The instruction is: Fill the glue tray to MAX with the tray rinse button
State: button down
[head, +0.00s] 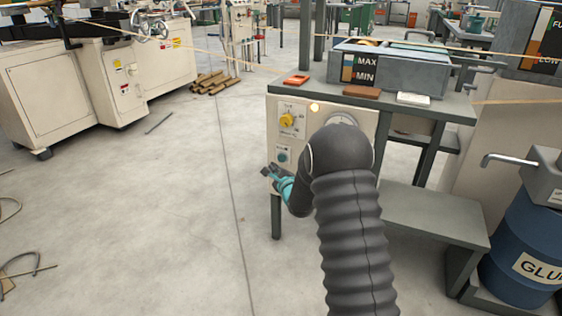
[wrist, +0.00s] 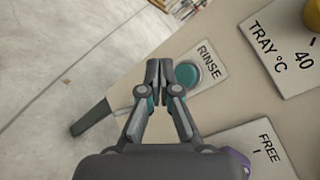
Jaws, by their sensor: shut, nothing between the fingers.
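The glue tray (head: 425,74) is a grey trough on top of the machine stand, with a MAX and MIN gauge plate (head: 364,70) on its front. The level on the gauge is too small to read. The rinse button (head: 283,157) is a round teal button on the stand's cream front panel; it also shows in the wrist view (wrist: 188,74), under the word RINSE. My gripper (head: 266,173) is shut and empty. In the wrist view, its fingertips (wrist: 158,69) appear just left of the button and partly cover its left edge. I cannot tell whether they touch it.
A FREE label (wrist: 264,150) is at the lower right in the wrist view. A blue glue drum (head: 522,250) stands at the right.

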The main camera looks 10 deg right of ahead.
jog(key=shift+s+a, duration=0.7)
jog(key=shift+s, duration=0.2)
dwell(0.7)
jog(key=s+d+f+n+g+h, duration=0.2)
jog(key=s+f+n+g, duration=0.3)
jog(key=f+n, duration=0.45)
jog(key=s+d+f+n+g+h, duration=0.15)
jog(key=s+n+g, duration=0.25)
jog(key=s, duration=0.4)
jog(key=s+r+n+p, duration=0.1)
jog(key=s+r+n, duration=0.2)
jog(key=s+r, duration=0.6)
jog(key=s+a+r+n+g+p, duration=0.1)
jog(key=s+r+n, duration=0.3)
jog(key=s+r, duration=0.6)
jog(key=s+a+r+n+g+p, duration=0.1)
jog(key=s+r+n, duration=0.2)
jog(key=s+r, duration=0.6)
jog(key=s, duration=1)
jog(key=shift+a+r+n, duration=0.15)
jog(key=shift+r+n, duration=0.2)
